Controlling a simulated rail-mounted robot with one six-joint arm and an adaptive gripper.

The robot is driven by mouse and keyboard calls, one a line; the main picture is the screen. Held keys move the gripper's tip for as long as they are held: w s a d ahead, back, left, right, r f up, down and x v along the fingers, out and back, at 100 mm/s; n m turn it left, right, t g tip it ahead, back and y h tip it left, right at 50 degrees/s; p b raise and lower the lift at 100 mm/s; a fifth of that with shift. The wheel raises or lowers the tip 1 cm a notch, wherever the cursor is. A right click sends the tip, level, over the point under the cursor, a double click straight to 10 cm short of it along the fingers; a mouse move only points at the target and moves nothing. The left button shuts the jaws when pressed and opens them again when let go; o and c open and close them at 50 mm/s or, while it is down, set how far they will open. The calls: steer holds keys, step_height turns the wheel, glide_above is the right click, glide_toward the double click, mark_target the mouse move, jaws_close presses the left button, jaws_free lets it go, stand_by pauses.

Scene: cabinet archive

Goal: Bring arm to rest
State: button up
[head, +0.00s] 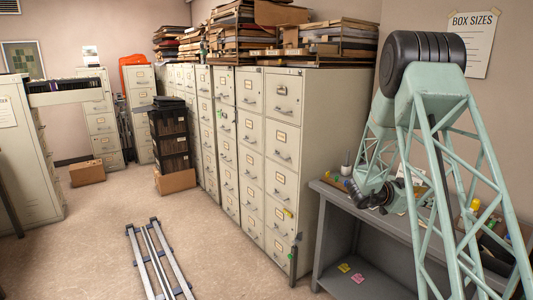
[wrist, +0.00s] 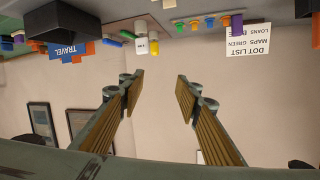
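My arm (head: 430,150) is a mint-green lattice with a dark ribbed joint, standing bent at the right of the head view. Its lower part reaches down to the grey desk. My gripper (head: 368,198) is small and dark there, low over the desk's left end, partly hidden by the arm's struts. In the wrist view my gripper (wrist: 158,88) shows two separate fingers with ribbed tan pads. They are wide apart with nothing between them, only pale wall behind. The wrist picture appears upside down.
The grey desk (head: 322,187) carries small coloured items. Filing cabinets (head: 310,130) stand beside it, stacked with folders (head: 265,30). A rail (head: 155,262) crosses open floor.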

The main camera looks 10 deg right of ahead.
steer(key=w+a+r+n+t+y, duration=0.2)
steer(key=w+a+r+t+y, duration=0.1)
steer(key=a+r, duration=0.5)
steer(key=w+a+r+n+t+y, duration=0.3)
steer(key=a+r, duration=0.3)
steer(key=a, duration=0.4)
steer(key=s+a+r+n+y, duration=0.2)
steer(key=s+a+r, duration=0.15)
steer(key=a, duration=0.35)
steer(key=s+a+r+n+t+y, duration=0.1)
steer(key=s+a+r+n+y, duration=0.2)
steer(key=a, duration=0.4)
steer(key=s+a+r+n+y, duration=0.15)
steer(key=s+a, duration=0.25)
steer(key=a, duration=0.4)
steer(key=s+a+n+g+y, duration=0.15)
steer(key=s+a, duration=0.45)
steer(key=s, duration=0.6)
steer(key=s+a+n+g+y, duration=0.1)
steer(key=s+a+n+y, duration=0.1)
steer(key=s+a, duration=0.65)
steer(key=s+d+f+n+g, duration=0.1)
steer(key=s+d+f+g, duration=0.1)
steer(key=s, duration=1.2)
steer(key=s+d+f+n+g+h, duration=0.1)
steer(key=s+f+n, duration=0.1)
steer(key=s, duration=1.3)
steer(key=shift+d+g, duration=0.35)
